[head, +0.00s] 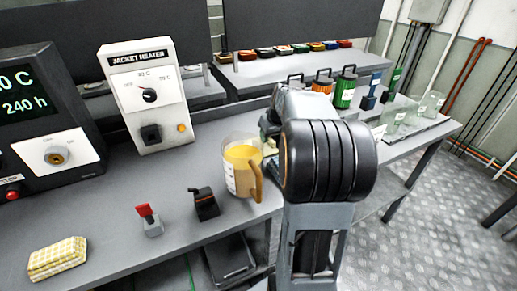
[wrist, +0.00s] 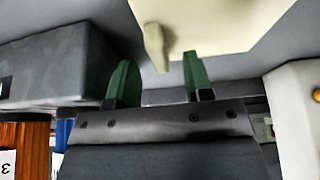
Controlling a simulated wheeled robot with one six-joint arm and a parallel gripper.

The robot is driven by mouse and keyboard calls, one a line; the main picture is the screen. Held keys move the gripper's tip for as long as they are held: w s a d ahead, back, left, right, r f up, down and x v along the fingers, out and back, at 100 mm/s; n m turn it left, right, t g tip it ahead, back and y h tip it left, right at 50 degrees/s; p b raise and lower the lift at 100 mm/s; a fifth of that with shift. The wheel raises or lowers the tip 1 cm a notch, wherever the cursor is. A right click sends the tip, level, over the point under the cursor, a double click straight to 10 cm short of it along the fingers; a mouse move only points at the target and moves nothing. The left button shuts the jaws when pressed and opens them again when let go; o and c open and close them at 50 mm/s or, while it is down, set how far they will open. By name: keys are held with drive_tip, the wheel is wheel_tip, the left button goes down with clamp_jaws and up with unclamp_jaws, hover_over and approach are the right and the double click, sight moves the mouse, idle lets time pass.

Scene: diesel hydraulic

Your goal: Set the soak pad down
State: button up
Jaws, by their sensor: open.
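A yellow-and-white checked pad (head: 57,257), which looks like the soak pad, lies flat on the grey bench (head: 105,240) at the front left. Nothing is touching it from above. In the wrist view the two green fingers of my gripper (wrist: 157,82) stand apart with no pad between them. In the head view my own arm mostly hides the gripper, which is well to the right of the pad. A pale cream shape fills the top of the wrist view; I cannot tell what it is.
A jug of yellow liquid (head: 242,170) stands close left of my arm. A black switch (head: 204,204) and a red-topped switch (head: 149,220) stand between jug and pad. The jacket heater (head: 146,98) is behind. Coloured canisters (head: 345,90) and glass beakers (head: 418,108) are at right.

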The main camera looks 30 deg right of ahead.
drive_tip(key=shift+x, duration=0.95)
drive_tip(key=shift+c, duration=0.5)
clamp_jaws()
